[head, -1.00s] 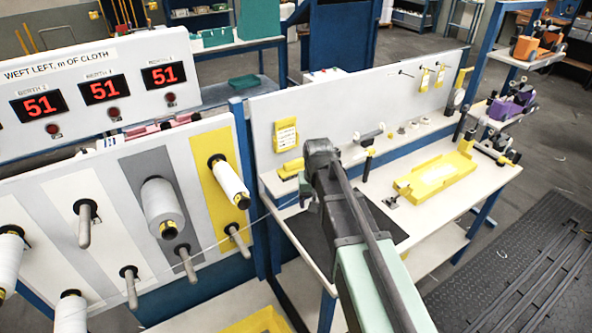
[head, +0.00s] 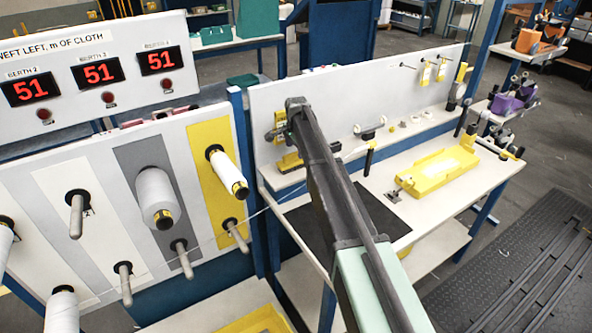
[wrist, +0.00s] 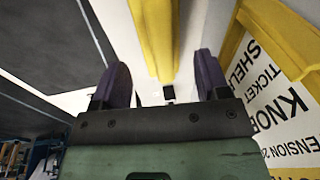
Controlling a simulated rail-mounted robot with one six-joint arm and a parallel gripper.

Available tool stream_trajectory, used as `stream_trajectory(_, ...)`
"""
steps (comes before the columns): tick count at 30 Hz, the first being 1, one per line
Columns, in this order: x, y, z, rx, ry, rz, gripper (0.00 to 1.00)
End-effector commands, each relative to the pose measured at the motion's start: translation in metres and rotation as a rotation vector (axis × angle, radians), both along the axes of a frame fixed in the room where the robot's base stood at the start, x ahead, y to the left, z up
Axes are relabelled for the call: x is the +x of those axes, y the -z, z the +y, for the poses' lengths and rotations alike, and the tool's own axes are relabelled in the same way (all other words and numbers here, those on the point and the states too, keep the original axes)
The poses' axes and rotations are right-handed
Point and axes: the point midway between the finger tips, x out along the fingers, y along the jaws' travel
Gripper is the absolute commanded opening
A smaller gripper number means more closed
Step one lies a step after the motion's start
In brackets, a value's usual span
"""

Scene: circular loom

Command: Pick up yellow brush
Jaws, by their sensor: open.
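The yellow brush (head: 291,160) lies at the left end of the workbench, at the foot of the white back panel. My arm partly hides it in the head view. In the wrist view a long yellow bar, which looks like the brush (wrist: 154,38), runs up from between the fingers. My gripper (wrist: 162,85) is open, its two dark fingers on either side of the bar's near end line. Nothing is held between them. Whether a finger touches the brush I cannot tell.
A yellow-framed ticket sign (wrist: 280,95) stands close on the right in the wrist view. A yellow tray (head: 440,172) and small tools lie further right on the bench. The spool rack (head: 130,215) is to the left.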

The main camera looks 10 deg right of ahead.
Motion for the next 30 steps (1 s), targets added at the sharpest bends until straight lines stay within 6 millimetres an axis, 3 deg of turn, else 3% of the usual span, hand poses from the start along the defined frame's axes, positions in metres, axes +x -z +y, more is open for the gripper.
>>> stream_trajectory(1,0.001,0.011,0.0,0.0,0.0,0.0,0.69)
stream_trajectory(6,0.002,0.013,0.0,0.0,-0.001,0.0,0.69)
stream_trajectory(14,0.009,0.061,-0.002,0.0,0.0,0.0,0.69)
stream_trajectory(21,0.009,0.057,-0.002,0.0,0.0,0.0,0.69)
stream_trajectory(30,0.009,0.057,-0.002,0.0,0.0,0.0,0.24)
